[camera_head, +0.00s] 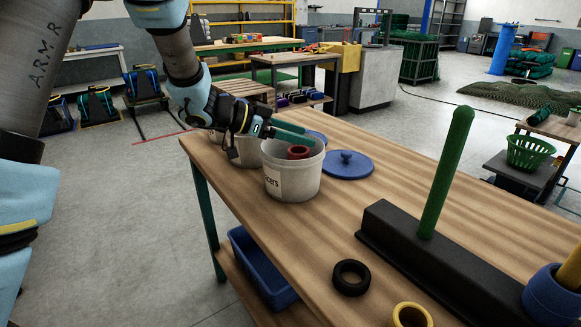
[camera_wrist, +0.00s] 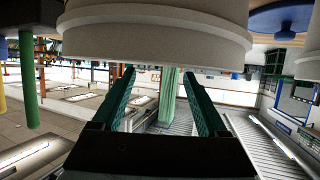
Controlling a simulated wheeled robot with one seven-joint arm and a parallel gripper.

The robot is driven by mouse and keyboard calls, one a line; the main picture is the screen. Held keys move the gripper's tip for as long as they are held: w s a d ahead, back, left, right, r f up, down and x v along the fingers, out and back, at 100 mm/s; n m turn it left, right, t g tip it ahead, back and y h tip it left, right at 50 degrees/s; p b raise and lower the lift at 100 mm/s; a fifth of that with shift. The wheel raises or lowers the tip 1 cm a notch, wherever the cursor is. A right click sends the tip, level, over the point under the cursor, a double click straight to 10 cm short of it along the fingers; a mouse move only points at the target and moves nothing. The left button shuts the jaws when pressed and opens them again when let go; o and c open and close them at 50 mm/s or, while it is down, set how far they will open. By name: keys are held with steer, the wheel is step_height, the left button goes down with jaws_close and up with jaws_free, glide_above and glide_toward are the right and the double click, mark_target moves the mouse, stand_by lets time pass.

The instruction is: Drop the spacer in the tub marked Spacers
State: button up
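The tub (camera_head: 290,182) stands on the wooden table, with a white label whose visible letters end in "acers". A red ring (camera_head: 298,153) shows inside the tub's mouth, below my gripper's fingers; I cannot tell whether it rests on something. My gripper (camera_head: 308,136) reaches over the tub from the left, its teal fingers above the rim. In the wrist view my gripper (camera_wrist: 158,72) has its fingers wide apart with nothing between them. A pale tub wall (camera_wrist: 155,38) fills the top of that view. The ring is not visible there.
A second pale tub (camera_head: 247,153) stands just behind. A blue lid (camera_head: 348,164) lies right of the marked tub. A black base with a green peg (camera_head: 447,170) stands at right. A black ring (camera_head: 351,278) and a yellow ring (camera_head: 412,316) lie near the front edge.

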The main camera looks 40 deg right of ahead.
steer(key=o, duration=0.3)
steer(key=shift+o, duration=0.2)
steer(key=v, duration=1)
steer(key=shift+a+r, duration=0.2)
steer(key=shift+a, duration=0.1)
steer(key=shift+w, duration=0.1)
